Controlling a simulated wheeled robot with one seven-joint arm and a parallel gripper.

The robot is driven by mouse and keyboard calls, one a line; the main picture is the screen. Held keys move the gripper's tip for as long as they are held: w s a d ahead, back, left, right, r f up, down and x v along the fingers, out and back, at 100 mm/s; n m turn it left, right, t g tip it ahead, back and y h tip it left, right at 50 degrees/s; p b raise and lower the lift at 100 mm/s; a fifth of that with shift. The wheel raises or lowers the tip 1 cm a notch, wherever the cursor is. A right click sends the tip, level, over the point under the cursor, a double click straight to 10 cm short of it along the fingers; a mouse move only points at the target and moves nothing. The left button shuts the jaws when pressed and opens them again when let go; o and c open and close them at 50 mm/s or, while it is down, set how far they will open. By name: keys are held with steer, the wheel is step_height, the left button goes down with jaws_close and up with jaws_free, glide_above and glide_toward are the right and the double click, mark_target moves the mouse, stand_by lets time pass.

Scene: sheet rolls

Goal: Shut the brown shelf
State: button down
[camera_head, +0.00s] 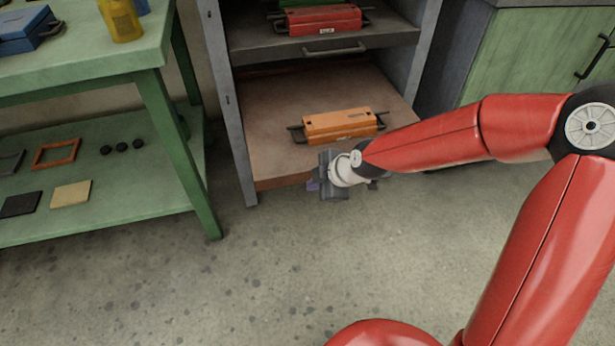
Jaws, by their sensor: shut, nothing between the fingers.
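The brown shelf (270,135) is the low board in the grey rack. It appears pulled out a little, with its front edge (280,182) near the feet of the rack's posts. An orange case (340,125) with dark handles sits on it. My gripper (328,180) is shut and empty, just in front of the shelf's front edge. It covers the middle of that edge, and my wrist hides part of the right side. I cannot tell whether the gripper touches the shelf.
Above is a grey shelf (290,47) with a dark handle, carrying a red case (322,19). A green workbench (105,55) stands at left, with several small items on its lower board. A green cabinet (535,55) stands at right. The floor in front is clear.

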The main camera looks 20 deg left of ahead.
mark_target(298, 178)
steer(key=w+a, duration=0.1)
steer(key=w+a+f, duration=0.1)
steer(key=w+a, duration=0.1)
steer(key=shift+w+f, duration=0.25)
steer(key=shift+w, duration=0.1)
steer(key=shift+w+a, duration=0.1)
